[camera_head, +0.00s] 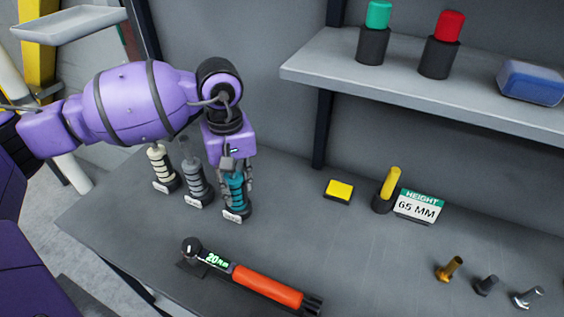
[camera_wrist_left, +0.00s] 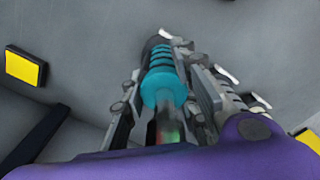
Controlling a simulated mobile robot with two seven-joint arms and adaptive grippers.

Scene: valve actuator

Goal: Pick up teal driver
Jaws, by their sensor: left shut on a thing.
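The teal driver (camera_head: 237,190) stands upright at the right end of a row of three drivers on the grey table. My left gripper (camera_head: 235,180) reaches down over it from above, with its fingers shut on the teal handle. In the left wrist view the teal driver (camera_wrist_left: 163,78) lies between the two fingers of the left gripper (camera_wrist_left: 168,95). The driver's lower end is at its dark holder, and I cannot tell whether it is lifted. My right gripper is in neither view.
A cream driver (camera_head: 161,168) and a grey driver (camera_head: 194,182) stand close to the left. An orange-handled torque tool (camera_head: 268,288) lies in front. A yellow block (camera_head: 339,190), a height sign (camera_head: 418,206) and several bolts (camera_head: 449,268) are to the right. A shelf (camera_head: 420,95) overhangs the back right.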

